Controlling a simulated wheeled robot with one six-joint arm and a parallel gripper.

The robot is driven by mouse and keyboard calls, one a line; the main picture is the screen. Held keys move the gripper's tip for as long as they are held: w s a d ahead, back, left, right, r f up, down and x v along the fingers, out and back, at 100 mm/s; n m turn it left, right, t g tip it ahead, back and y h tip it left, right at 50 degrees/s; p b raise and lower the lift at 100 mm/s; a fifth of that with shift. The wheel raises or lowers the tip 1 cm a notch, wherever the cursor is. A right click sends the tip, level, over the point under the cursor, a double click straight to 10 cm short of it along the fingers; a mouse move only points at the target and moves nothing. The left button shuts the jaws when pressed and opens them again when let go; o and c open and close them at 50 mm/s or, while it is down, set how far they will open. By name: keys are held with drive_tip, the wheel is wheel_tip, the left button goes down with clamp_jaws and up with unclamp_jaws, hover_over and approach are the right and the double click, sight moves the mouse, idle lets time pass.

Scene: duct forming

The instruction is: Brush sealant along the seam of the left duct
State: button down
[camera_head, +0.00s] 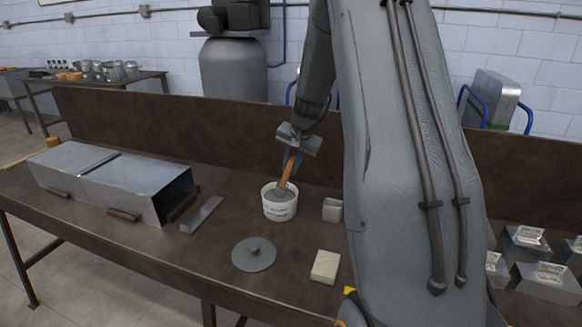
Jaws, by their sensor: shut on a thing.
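The left duct (133,179) is a long grey metal box section lying on the left of the workbench, its open end facing right. A dark seam (99,163) runs across its top. My gripper (291,158) is above the white sealant tub (280,204), shut on the brush (288,177) by its orange-brown handle. The brush is tilted, with its lower end in the tub, and its bristles are hidden there. Grey sealant shows at the tub's mouth.
Small brown blocks flank the duct. My arm hides the bench's middle right. Metal pieces (543,281) stand at far right.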

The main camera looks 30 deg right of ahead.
wheel_tip(320, 180, up, 7)
drive_tip(key=p, duration=0.5)
idle(0.3)
idle(0.6)
